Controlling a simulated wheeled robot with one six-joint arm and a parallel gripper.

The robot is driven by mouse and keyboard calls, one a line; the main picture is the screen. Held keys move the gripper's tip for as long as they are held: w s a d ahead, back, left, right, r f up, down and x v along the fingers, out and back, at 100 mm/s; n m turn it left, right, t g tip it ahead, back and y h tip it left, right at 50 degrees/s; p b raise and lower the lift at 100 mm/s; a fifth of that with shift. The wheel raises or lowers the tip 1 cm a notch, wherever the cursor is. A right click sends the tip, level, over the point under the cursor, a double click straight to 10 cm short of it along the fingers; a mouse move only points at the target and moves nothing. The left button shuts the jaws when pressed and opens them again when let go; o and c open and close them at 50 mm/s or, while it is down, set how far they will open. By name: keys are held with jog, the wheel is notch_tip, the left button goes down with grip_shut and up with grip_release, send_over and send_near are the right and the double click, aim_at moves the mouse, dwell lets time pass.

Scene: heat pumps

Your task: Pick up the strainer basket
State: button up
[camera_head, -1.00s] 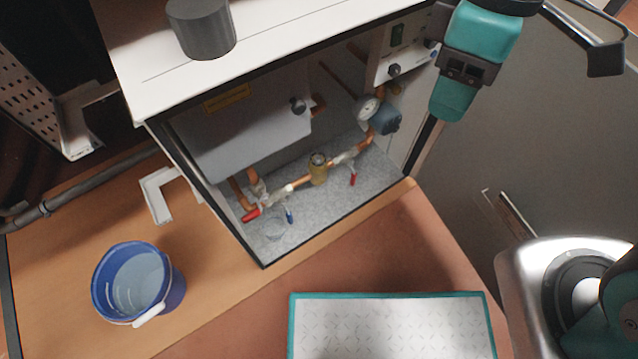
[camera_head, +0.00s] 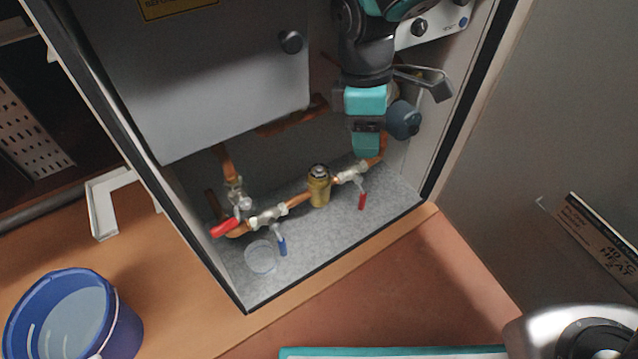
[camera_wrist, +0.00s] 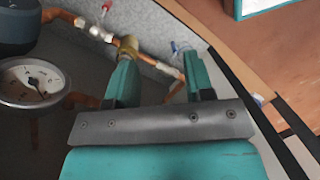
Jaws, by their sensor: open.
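A brass strainer body (camera_head: 319,190) stands upright in the copper pipe run inside the open cabinet. A small grey piece (camera_head: 319,171), which looks like the strainer basket, shows at its top; its mesh is too small to make out. My gripper (camera_head: 366,148) is inside the cabinet, above and to the right of the brass body, pointing down. In the wrist view my gripper (camera_wrist: 160,75) has its teal fingers apart with nothing between them. The brass body (camera_wrist: 128,46) shows just beyond the left fingertip, partly hidden by it.
A red-handled valve (camera_head: 361,200) and a blue-handled valve (camera_head: 282,245) flank the brass body. A clear dish (camera_head: 261,257) sits on the cabinet floor. A gauge (camera_wrist: 35,82) is close to my wrist. A blue bucket (camera_head: 75,320) stands outside, and a teal-edged tray (camera_head: 395,352) lies in front.

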jog(key=w+a+f+t+y+p, duration=0.1)
jog(key=w+a+f, duration=0.55)
jog(key=w, duration=0.35)
jog(key=b, duration=0.5)
send_over(319, 167)
jog(key=shift+n, duration=0.3)
notch_tip(319, 167, down, 7)
jog(key=shift+s+d+f, duration=0.1)
jog(key=shift+s+d, duration=0.05)
jog(key=f+b, duration=0.5)
jog(key=shift+a+f, duration=0.15)
jog(key=shift+a, duration=0.05)
jog(key=shift+c, duration=0.5)
grip_shut()
